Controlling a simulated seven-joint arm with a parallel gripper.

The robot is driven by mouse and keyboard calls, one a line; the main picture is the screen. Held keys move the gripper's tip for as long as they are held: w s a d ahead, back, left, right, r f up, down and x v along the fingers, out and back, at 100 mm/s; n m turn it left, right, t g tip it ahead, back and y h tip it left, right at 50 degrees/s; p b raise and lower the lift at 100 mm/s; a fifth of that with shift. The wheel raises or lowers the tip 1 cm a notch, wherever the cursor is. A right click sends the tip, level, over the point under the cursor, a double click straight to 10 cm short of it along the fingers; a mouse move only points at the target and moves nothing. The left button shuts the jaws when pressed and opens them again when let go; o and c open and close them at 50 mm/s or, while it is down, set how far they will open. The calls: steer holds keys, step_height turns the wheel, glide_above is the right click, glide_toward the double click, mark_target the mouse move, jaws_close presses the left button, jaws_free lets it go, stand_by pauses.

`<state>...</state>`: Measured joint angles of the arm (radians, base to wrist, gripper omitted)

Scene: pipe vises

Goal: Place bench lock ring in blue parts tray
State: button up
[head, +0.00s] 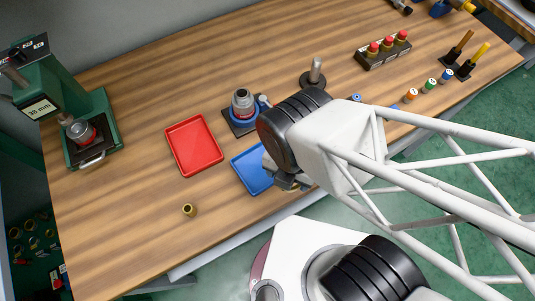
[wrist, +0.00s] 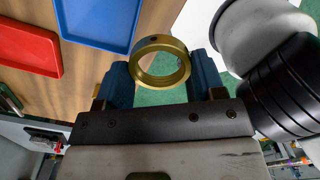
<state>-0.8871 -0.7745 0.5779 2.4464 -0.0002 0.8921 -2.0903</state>
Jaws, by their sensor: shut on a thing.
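A brass lock ring (wrist: 160,42) sits between the two blue fingers of my gripper (wrist: 161,68) in the wrist view, and the fingers are shut on it. The blue parts tray (head: 250,171) lies on the bench in the head view, partly hidden by my arm. In the wrist view the empty-looking blue tray (wrist: 97,20) is at the top, up and left of the ring. My gripper (head: 287,183) shows only in part in the head view, at the tray's right front side. The ring's height over the bench is unclear.
A red tray (head: 194,146) lies left of the blue tray. A vise-like fixture with a grey collar (head: 242,103) stands behind it. A small brass piece (head: 189,210) stands near the front edge. A green press (head: 90,120) is at the far left. The left bench is mostly clear.

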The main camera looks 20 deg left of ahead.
steer(key=s+d+f, duration=0.4)
steer(key=s+d, duration=0.1)
steer(key=shift+d, duration=0.25)
steer(key=shift+w+a, duration=0.15)
steer(key=shift+a, duration=0.05)
stand_by(0.5)
steer(key=shift+w+a+f, duration=0.25)
steer(key=shift+w+a, duration=1.5)
steer(key=shift+a, duration=0.15)
steer(key=shift+w+a+f, duration=0.2)
steer(key=shift+w+a, duration=1.5)
steer(key=shift+a, duration=0.25)
steer(key=shift+w+a+f, duration=0.25)
steer(key=shift+w+a, duration=1.5)
steer(key=shift+a, duration=0.15)
steer(key=shift+f, duration=1.75)
steer(key=shift+f, duration=0.1)
steer(key=o, duration=0.6)
steer(key=shift+o, duration=0.7)
